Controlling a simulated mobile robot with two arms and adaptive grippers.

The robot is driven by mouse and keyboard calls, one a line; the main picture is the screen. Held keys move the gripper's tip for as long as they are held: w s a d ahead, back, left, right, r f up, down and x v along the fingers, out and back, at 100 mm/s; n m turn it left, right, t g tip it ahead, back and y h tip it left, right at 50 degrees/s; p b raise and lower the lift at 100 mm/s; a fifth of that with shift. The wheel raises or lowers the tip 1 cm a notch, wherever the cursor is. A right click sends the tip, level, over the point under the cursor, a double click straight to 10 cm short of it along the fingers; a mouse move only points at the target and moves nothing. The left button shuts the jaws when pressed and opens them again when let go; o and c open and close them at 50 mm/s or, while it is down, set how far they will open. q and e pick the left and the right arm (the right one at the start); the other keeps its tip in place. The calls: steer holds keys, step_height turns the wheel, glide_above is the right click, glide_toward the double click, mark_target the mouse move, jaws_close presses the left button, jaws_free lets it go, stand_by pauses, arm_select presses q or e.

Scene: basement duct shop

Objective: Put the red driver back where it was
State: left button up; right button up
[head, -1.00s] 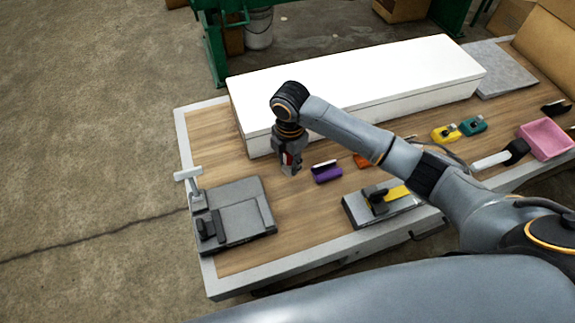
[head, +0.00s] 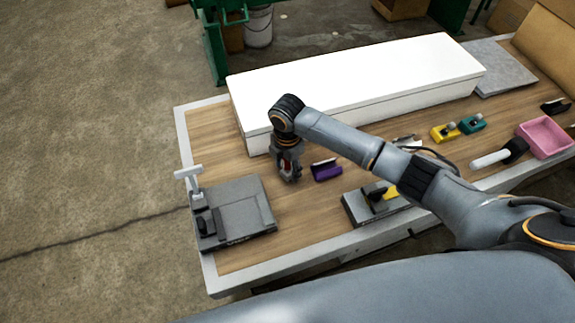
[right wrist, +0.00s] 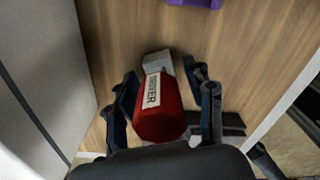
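The red driver (right wrist: 160,108) has a white label band and a pale grey end in the right wrist view. It lies between the two fingers of my right gripper (right wrist: 166,82). In the head view a bit of the driver's red (head: 289,162) shows between the fingers of the right gripper (head: 290,179), low over the wooden bench (head: 240,168). Wood seems to show between the driver's handle and the right-hand finger, but whether the fingertips touch it is unclear. The driver's lower end is hard to make out. My left gripper is not in view.
A purple block (head: 326,170) sits just right of the gripper. A long white box (head: 350,85) stands behind it. A grey fixture (head: 238,212) is front left, a grey block with yellow (head: 365,208) front right. Yellow (head: 444,132) and teal (head: 472,124) items and a pink bin (head: 545,138) lie further right.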

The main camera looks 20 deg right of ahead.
steer(key=shift+r, duration=0.1)
step_height(320, 180, up, 12)
steer(key=shift+r+b, duration=0.1)
steer(key=shift+b, duration=0.65)
